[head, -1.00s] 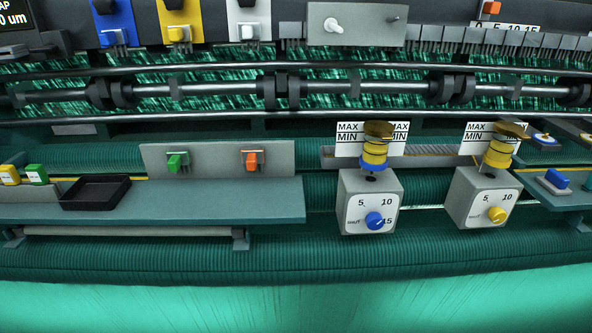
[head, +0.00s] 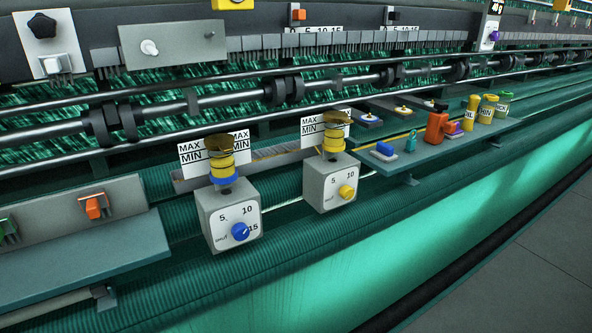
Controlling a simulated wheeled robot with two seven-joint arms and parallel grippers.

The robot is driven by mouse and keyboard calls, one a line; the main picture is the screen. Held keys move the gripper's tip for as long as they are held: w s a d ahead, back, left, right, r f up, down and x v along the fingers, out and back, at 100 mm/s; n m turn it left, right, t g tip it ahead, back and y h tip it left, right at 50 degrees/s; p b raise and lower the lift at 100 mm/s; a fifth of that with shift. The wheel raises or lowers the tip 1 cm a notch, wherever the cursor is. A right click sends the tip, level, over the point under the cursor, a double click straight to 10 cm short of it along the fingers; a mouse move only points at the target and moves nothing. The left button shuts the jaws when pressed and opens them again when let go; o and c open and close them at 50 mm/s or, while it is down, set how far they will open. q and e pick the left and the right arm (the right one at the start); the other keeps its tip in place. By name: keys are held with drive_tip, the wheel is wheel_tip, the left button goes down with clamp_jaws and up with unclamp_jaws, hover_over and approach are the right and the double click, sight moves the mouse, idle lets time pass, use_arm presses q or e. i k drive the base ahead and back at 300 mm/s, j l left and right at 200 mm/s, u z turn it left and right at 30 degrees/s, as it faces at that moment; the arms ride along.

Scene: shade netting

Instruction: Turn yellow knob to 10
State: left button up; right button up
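The yellow knob (head: 347,192) is on the front of a grey box (head: 318,196) right of the middle in the head view. The box face carries the marks 5 and 10 above the knob. The knob's exact pointing direction is too small to tell. A yellow ringed cylinder (head: 333,144) with a dark top stands on this box, before a MAX/MIN card (head: 311,124). Neither of my grippers shows in the view.
A similar grey box (head: 213,222) with a blue knob (head: 240,231) stands to the left. A shelf (head: 470,142) at the right holds an orange object (head: 436,127) and several yellow-green containers. Open grey floor (head: 530,255) lies at the lower right.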

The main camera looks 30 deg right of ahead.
sight(346, 191)
drive_tip(key=z, duration=1.25)
